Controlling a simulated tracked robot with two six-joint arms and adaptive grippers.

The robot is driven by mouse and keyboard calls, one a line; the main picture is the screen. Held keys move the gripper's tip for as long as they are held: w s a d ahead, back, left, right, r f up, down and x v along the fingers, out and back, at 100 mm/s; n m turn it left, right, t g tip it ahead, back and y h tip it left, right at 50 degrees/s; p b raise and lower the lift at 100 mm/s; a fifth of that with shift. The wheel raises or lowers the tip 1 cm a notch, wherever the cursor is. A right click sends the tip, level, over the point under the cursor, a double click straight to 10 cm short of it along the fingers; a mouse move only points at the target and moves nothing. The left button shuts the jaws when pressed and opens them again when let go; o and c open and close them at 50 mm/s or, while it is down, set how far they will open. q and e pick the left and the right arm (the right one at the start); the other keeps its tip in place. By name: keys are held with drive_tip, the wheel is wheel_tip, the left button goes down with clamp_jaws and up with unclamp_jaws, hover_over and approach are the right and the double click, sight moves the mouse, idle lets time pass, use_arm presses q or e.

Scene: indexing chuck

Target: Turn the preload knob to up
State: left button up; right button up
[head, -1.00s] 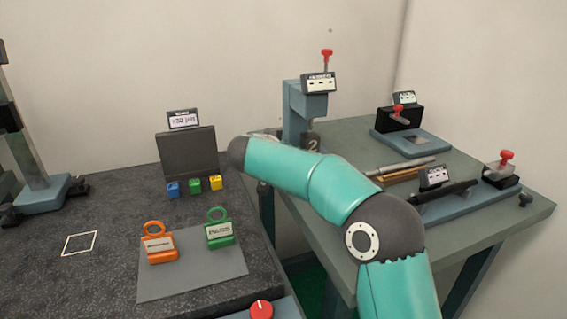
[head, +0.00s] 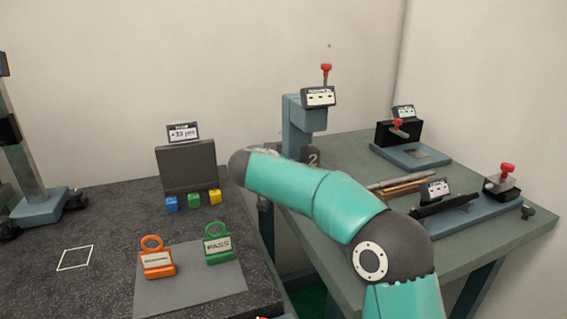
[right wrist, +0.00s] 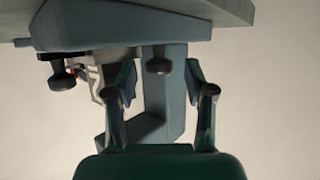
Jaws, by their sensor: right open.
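No readable label marks the preload knob, so I cannot tell which knob it is. In the right wrist view a dark round-ended knob (right wrist: 160,62) stands between the fingertips of my right gripper (right wrist: 160,84), in front of a blue-grey block (right wrist: 168,105). The gripper is open; I cannot tell whether it touches the knob. A second dark knob (right wrist: 62,78) is to the left, outside the fingers. In the head view my right arm reaches left across the front of the right table, and its gripper is hidden behind the arm. My left gripper is not in view.
The right table (head: 470,250) carries a blue-grey post (head: 297,128) and several fixtures with red handles, including one handle (head: 507,169) at the right. The dark left bench (head: 110,215) holds a green PASS tag (head: 219,248), an orange tag (head: 157,262) and small coloured blocks.

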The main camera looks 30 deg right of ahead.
drive_tip(key=v, duration=0.7)
drive_tip(key=shift+a, duration=0.25)
drive_tip(key=shift+s, duration=0.2)
wheel_tip(320, 180, up, 4)
drive_tip(key=s+m+g+h+p, duration=0.2)
drive_tip(key=m+g+p, duration=0.1)
drive_tip(key=m+g, duration=0.15)
drive_tip(key=w+a+p, duration=0.3)
drive_tip(key=a+p, duration=0.1)
drive_tip(key=a, duration=0.5)
drive_tip(key=p+x, duration=0.1)
drive_tip(key=x, duration=1.6)
drive_tip(key=shift+a, duration=0.1)
